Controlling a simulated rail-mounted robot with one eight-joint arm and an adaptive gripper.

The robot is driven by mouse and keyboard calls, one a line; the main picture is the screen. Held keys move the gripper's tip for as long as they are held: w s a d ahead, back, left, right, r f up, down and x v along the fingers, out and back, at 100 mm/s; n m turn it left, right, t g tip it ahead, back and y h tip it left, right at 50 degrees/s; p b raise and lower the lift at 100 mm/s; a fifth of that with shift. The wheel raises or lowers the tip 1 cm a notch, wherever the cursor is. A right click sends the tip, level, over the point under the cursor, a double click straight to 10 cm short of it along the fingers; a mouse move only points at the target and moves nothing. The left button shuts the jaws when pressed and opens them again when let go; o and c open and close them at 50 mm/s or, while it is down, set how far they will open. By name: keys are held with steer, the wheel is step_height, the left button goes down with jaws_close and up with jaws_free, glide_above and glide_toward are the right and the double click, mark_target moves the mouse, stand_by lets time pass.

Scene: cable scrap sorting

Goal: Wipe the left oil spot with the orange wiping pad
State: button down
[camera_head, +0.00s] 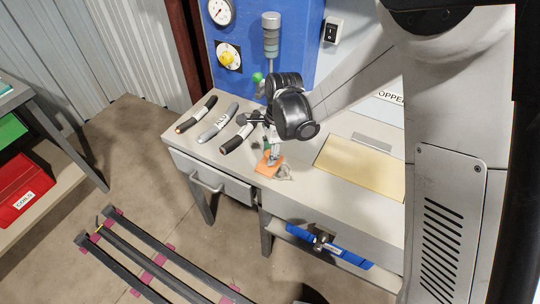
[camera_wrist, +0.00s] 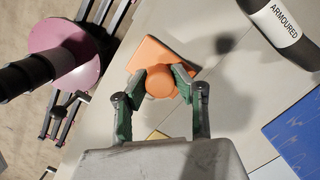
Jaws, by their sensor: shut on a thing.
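The orange wiping pad (camera_head: 267,167) is at the front edge of the grey bench, below my gripper (camera_head: 271,152). In the wrist view the pad (camera_wrist: 152,53) is a flat orange square with a round knob (camera_wrist: 160,84). My gripper (camera_wrist: 160,78) is shut on this knob, with a green finger on each side. I cannot tell whether the pad touches the bench top. A small greyish patch (camera_head: 284,174) shows just right of the pad; I cannot tell whether it is an oil spot. A dark blotch (camera_wrist: 225,43) beside the pad in the wrist view may be shadow.
Several cable pieces lie on the bench left of my gripper, one labelled ARMOURED (camera_wrist: 287,24). A yellow panel (camera_head: 361,168) lies to the right. A blue cabinet (camera_head: 247,62) stands behind.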

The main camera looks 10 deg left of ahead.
mark_target(266, 152)
steer(key=shift+w+a, duration=0.1)
steer(key=shift+a, duration=0.25)
step_height(266, 152, up, 4)
steer(key=shift+d+f+p, duration=0.1)
steer(key=shift+d+p, duration=0.05)
steer(key=shift+p, duration=0.5)
steer(key=shift+r, duration=0.3)
steer(key=shift+r+p, duration=1.05)
steer(key=shift+r, duration=1)
steer(key=shift+f, duration=0.1)
